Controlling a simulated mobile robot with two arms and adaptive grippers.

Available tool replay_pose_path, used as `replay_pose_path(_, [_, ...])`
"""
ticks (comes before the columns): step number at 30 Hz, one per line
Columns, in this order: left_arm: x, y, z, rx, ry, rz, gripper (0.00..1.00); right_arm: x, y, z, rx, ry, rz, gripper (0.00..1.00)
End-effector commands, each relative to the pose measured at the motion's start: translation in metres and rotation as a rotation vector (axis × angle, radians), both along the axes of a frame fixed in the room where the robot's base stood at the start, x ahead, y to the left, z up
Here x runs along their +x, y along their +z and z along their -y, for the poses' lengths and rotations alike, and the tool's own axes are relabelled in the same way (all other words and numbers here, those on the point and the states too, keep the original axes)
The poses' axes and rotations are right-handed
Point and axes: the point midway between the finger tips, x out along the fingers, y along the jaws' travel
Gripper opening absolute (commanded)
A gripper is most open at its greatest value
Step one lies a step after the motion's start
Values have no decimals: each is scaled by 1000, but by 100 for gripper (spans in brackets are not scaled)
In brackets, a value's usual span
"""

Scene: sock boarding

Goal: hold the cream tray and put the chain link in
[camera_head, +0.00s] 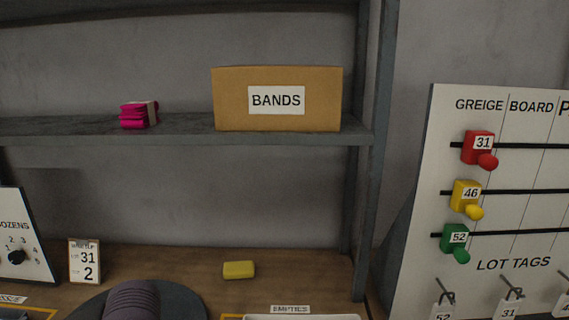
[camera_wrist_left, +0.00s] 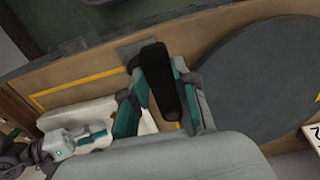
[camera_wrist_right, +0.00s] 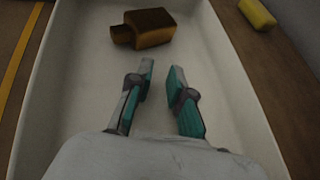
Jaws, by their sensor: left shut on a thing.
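The cream tray (camera_wrist_right: 215,70) fills most of the right wrist view. Its rim shows at the bottom of the head view (camera_head: 300,317), and part of it shows in the left wrist view (camera_wrist_left: 97,113). A brown block with a smaller stub (camera_wrist_right: 152,27), which looks like the chain link, lies on the tray floor. My right gripper (camera_wrist_right: 160,80) is open and empty over the tray, with the block beyond its fingertips. My left gripper (camera_wrist_left: 155,75) is shut on a long, rounded black thing (camera_wrist_left: 160,80) beside the tray. I cannot tell what it is.
A yellow block (camera_head: 239,270) lies on the table behind the tray. A dark round disc (camera_wrist_left: 265,75) bears a purple-grey ribbed thing (camera_head: 132,300). A BANDS box (camera_head: 230,100) and pink folded bundle (camera_head: 138,115) sit on the shelf. A tag board (camera_head: 480,240) stands right.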

Motion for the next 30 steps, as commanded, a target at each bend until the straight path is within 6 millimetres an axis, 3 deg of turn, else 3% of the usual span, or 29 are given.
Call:
replay_pose_path(3, [0,0,0,0,0,1,0,0,0,0,0,0,0,0])
replay_pose_path(8, [0,0,0,0,0,1,0,0,0,0,0,0,0,0])
replay_pose_path(23, [0,0,0,0,0,1,0,0,0,0,0,0,0,81])
replay_pose_path(30, [0,0,0,0,0,1,0,0,0,0,0,0,0,83])
